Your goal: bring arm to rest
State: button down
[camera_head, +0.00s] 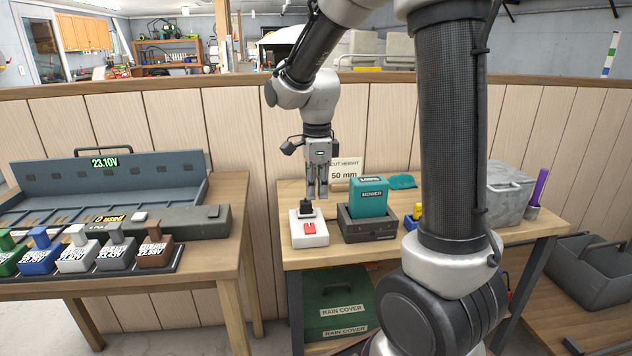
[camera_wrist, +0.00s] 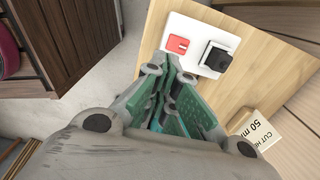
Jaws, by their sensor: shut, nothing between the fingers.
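My gripper (camera_head: 317,190) hangs pointing down over the left part of the right-hand bench (camera_head: 440,251). Its fingers are shut with nothing between them, and the green finger pads also show in the wrist view (camera_wrist: 170,98). Just below and left of the fingertips is a white socket box (camera_head: 309,232) with a red switch and a black plug (camera_head: 306,208) in it. The same box (camera_wrist: 178,28) shows at the top of the wrist view. I cannot tell the exact gap between fingertips and plug.
A teal mower battery (camera_head: 368,197) stands in a dark dock (camera_head: 370,231) right of the gripper. Behind is a "50 mm" card (camera_head: 345,170). A grey bin (camera_head: 508,187) sits farther right. The left bench (camera_head: 235,205) holds several coloured packs and a voltage display (camera_head: 104,163).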

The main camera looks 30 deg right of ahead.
jog(key=s+d+r+n+t, duration=0.2)
jog(key=s+r+n, duration=0.3)
jog(key=s+n, duration=0.5)
jog(key=s+d+r+n+t, duration=0.2)
jog(key=s+r+n, duration=0.2)
jog(key=s+n, duration=0.6)
jog(key=shift+r+n, duration=0.4)
jog(key=shift+n, duration=0.4)
jog(key=shift+s, duration=0.1)
